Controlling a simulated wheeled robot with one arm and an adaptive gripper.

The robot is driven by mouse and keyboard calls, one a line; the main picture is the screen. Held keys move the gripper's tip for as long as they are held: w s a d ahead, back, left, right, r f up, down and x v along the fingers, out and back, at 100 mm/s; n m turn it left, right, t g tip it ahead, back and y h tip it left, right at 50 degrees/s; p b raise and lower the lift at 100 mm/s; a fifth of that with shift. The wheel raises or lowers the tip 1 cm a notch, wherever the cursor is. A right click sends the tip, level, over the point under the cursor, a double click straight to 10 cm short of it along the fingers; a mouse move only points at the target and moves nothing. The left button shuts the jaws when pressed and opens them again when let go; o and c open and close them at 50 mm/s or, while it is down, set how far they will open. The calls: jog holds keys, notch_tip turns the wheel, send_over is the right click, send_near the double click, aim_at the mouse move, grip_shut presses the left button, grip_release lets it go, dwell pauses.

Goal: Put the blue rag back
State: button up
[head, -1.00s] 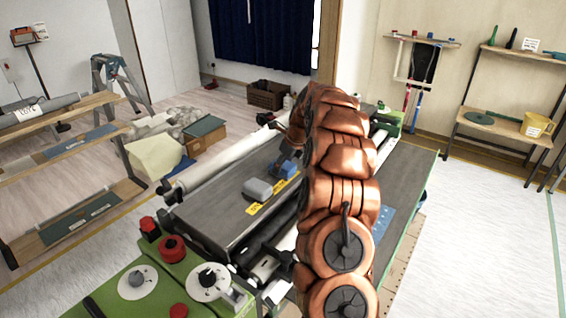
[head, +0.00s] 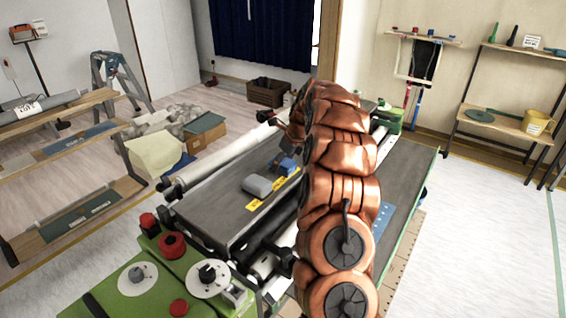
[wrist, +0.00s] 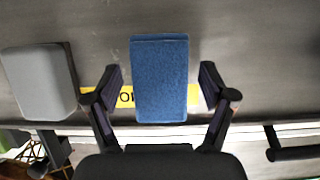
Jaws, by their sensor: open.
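The blue rag (wrist: 159,80) is a flat, fuzzy blue block lying on the dark machine bed, partly over a yellow label (wrist: 124,98). In the head view the rag (head: 287,165) shows near the middle, partly behind my arm. My gripper (wrist: 160,82) is open, with one finger on each side of the rag. Gaps show between both fingers and the rag, and it is not held. In the head view my gripper is mostly hidden behind my orange arm.
A grey rounded block (wrist: 40,80) lies left of the rag, close to the left finger. A white roller (head: 225,157) runs behind the bed. Green machine housing (head: 160,285) with knobs stands in front. A shelf (head: 510,120) stands at the right wall.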

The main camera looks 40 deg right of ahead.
aim_at(290, 164)
jog(key=shift+f, duration=0.2)
jog(key=b+v, duration=0.3)
jog(key=v, duration=0.5)
jog(key=shift+s, duration=0.1)
jog(key=s+a+r+n, duration=0.1)
jog(key=a+n, duration=0.1)
jog(key=a, duration=0.3)
jog(key=s+a+r+n+g, duration=0.1)
jog(key=s+a+n, duration=0.1)
jog(key=a, duration=0.3)
jog(key=s+a+r+n+y, duration=0.1)
jog(key=s+a+n, duration=0.1)
jog(key=a+n, duration=0.2)
jog(key=shift+s+a, duration=0.25)
jog(key=shift+a, duration=0.35)
jog(key=s+a+f+n+g+h, duration=0.1)
jog(key=s+a+n+g, duration=0.1)
jog(key=s+a+n, duration=0.75)
jog(key=s+a+f+n+g, duration=0.1)
jog(key=s+a+n, duration=0.55)
jog(key=s, duration=0.55)
jog(key=s+f+n+g, duration=0.1)
jog(key=s+n, duration=0.3)
jog(key=s, duration=0.4)
jog(key=s+a+f+n+g+h, duration=0.1)
jog(key=s+f+n, duration=0.2)
jog(key=s, duration=0.5)
jog(key=shift+s+a+f+n, duration=0.25)
jog(key=shift+s+n, duration=0.1)
jog(key=shift+n, duration=0.25)
